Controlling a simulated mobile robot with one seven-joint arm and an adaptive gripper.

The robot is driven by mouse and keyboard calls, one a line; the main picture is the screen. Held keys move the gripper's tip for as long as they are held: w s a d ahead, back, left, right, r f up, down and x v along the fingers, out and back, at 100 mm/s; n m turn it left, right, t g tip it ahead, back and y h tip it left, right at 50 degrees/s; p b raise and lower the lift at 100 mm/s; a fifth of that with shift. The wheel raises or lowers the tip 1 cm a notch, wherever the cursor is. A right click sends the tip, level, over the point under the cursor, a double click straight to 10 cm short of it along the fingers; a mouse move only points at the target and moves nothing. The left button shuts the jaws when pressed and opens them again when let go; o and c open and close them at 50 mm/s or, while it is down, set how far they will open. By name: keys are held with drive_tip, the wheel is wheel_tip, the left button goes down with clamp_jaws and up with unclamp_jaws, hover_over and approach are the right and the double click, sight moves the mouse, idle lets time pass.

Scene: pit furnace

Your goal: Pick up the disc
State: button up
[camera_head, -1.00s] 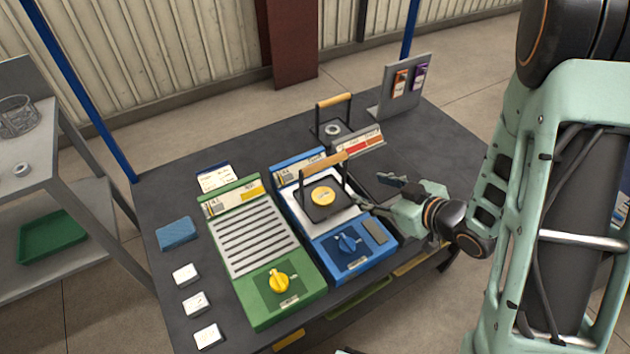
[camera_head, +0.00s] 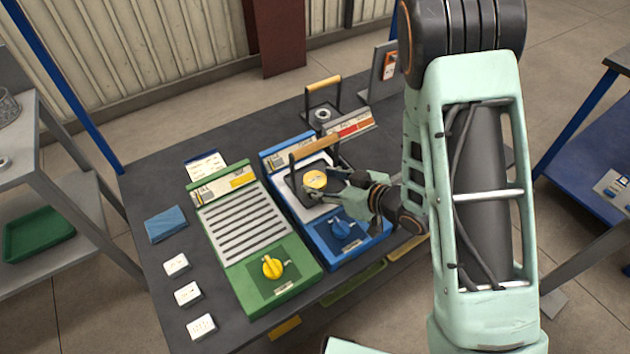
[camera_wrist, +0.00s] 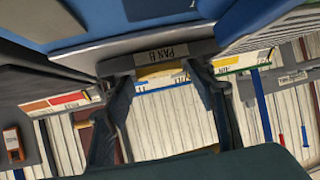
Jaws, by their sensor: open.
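A yellow disc (camera_head: 315,179) lies in a dark square pan (camera_head: 299,197) with a wooden-topped handle (camera_head: 315,150). The pan sits on the blue unit (camera_head: 342,246). My gripper (camera_head: 322,183) is open, its fingers at the pan's right side and front, close to the disc. I cannot tell whether they touch anything. In the wrist view, the open fingers (camera_wrist: 165,115) flank an empty gap below a grey edge labelled PAN B (camera_wrist: 165,52). The disc is not visible in that view.
A green unit (camera_head: 255,245) with a yellow knob stands left of the blue unit. A second handled pan holding a grey ring (camera_head: 322,115) stands behind, beside a sign (camera_head: 350,128). White blocks (camera_head: 187,293) and a blue pad (camera_head: 165,224) lie at left.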

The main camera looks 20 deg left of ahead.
drive_tip(key=shift+w+a+f, duration=0.2)
drive_tip(key=shift+a+f, duration=0.05)
drive_tip(key=shift+a, duration=0.1)
drive_tip(key=c, duration=1.2)
drive_tip(key=shift+r, duration=0.2)
drive_tip(key=shift+c, duration=0.2)
